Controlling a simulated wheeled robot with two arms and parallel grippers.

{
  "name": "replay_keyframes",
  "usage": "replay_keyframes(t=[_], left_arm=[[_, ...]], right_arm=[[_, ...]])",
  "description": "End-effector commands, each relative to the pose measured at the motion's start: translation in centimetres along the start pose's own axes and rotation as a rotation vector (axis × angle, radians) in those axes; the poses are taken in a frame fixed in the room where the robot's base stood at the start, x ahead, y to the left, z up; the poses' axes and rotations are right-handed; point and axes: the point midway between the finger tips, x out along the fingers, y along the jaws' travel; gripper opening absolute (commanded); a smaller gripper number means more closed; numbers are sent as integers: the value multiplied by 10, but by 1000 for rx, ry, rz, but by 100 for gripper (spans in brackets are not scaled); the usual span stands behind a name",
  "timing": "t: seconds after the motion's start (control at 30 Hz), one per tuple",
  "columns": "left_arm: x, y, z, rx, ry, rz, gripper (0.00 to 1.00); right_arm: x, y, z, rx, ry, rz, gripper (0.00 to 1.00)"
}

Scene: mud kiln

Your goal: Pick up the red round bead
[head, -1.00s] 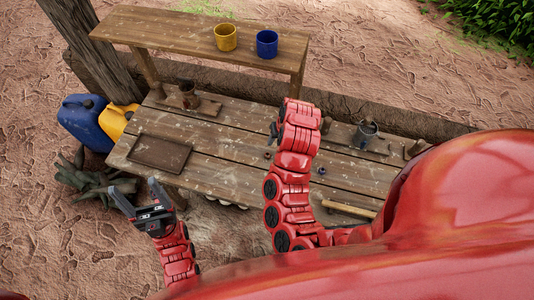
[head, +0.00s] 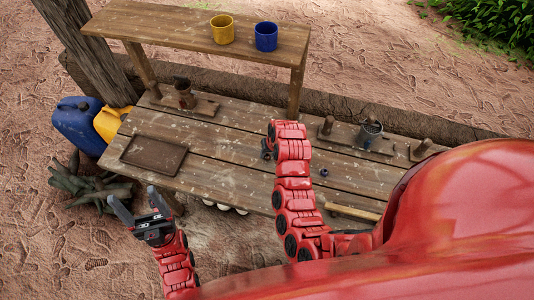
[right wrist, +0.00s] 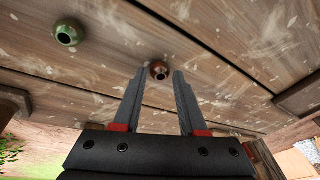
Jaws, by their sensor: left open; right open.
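In the right wrist view a small reddish-brown round bead (right wrist: 159,70) with a dark hole lies on the wooden table, centred at the tips of my right gripper (right wrist: 160,75). The right gripper is open, with one finger on each side of the bead in the picture; I cannot tell how far above the table the tips are. In the head view the right gripper (head: 266,151) is small and mostly hidden by its own arm, and the red bead cannot be made out. My left gripper (head: 136,198) is open and empty, off the table's front left edge.
A green round bead (right wrist: 67,34) lies apart from the red one. A dark blue bead (head: 323,172) lies right of my right arm. A flat brown tray (head: 154,155) is on the table's left. Yellow (head: 222,30) and blue (head: 266,37) cups stand on the raised shelf.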

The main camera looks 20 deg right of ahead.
Motion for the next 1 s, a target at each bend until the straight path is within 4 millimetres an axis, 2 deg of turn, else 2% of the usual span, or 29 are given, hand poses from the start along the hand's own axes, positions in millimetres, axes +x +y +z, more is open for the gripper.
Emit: replay_keyframes(t=[0.13, 0.4, 0.63, 1.0], left_arm=[[5, 0, -1, 0, 0, 0, 74], [4, 0, -1, 0, 0, 0, 74], [4, 0, -1, 0, 0, 0, 74], [4, 0, -1, 0, 0, 0, 74]], right_arm=[[9, 0, 1, 0, -2, -1, 41], [12, 0, 1, 0, 0, -1, 41], [12, 0, 1, 0, -1, -1, 0], [11, 0, 1, 0, -1, 0, 0]])
